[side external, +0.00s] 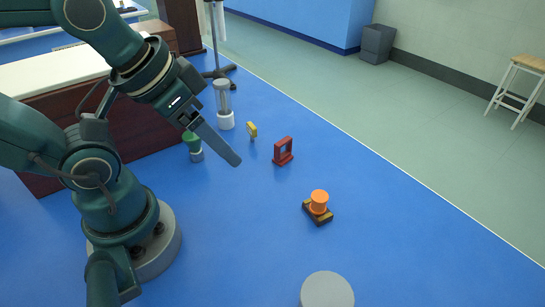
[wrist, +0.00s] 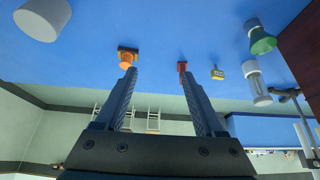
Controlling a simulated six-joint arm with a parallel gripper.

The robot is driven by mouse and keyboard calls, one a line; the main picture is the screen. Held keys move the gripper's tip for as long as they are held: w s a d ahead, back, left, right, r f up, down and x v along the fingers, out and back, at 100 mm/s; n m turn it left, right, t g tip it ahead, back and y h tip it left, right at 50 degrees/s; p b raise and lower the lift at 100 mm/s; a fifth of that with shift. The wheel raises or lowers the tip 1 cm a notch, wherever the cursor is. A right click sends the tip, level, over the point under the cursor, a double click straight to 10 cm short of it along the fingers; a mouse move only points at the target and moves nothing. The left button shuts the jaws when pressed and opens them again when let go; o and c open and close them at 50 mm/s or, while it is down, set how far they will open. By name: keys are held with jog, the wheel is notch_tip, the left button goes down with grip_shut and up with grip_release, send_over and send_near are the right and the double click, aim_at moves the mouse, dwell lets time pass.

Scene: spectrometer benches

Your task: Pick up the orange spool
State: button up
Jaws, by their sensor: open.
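The orange spool (side external: 319,200) stands upright on a small dark base with yellow markings (side external: 318,216) on the blue floor. In the wrist view the orange spool (wrist: 127,59) and its base appear upside down, just beyond the tip of the left finger. My gripper (side external: 238,162) is up and to the left of the spool in the side view, well apart from it. In the wrist view my gripper (wrist: 158,70) has its two fingers spread with nothing between them.
A red frame-like object (side external: 283,151), a small yellow object (side external: 251,131), a clear cylinder with white base (side external: 225,110) and a green-topped object (side external: 193,145) stand left of the spool. A pale grey cylinder (side external: 327,290) is in front. Blue floor around the spool is clear.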

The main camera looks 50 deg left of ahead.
jog(key=w+a+r+m+t+y, duration=0.1)
jog(key=w+r+t, duration=0.15)
jog(key=w, duration=0.25)
jog(key=w+a+r+m+t, duration=0.1)
jog(key=w+r+t, duration=0.1)
jog(key=w+t, duration=0.15)
jog(key=m+g+h, duration=0.2)
jog(key=m+h, duration=0.6)
jog(key=h, duration=0.2)
send_over(315, 196)
jog(key=w, duration=0.2)
jog(key=f, duration=1.3)
jog(key=shift+s+a, duration=0.15)
jog(key=shift+a, duration=0.1)
jog(key=shift+n+g, duration=0.4)
jog(key=shift+n, duration=0.1)
jog(key=f, duration=0.1)
jog(key=s+f, duration=0.1)
jog(key=f, duration=0.1)
jog(key=s+f, duration=0.1)
jog(key=shift+s+f, duration=0.1)
jog(key=shift+f, duration=0.25)
jog(key=shift+x, duration=2.5)
jog(key=shift+a+f, duration=0.1)
jog(key=shift+a, duration=0.05)
jog(key=shift+c, duration=0.3)
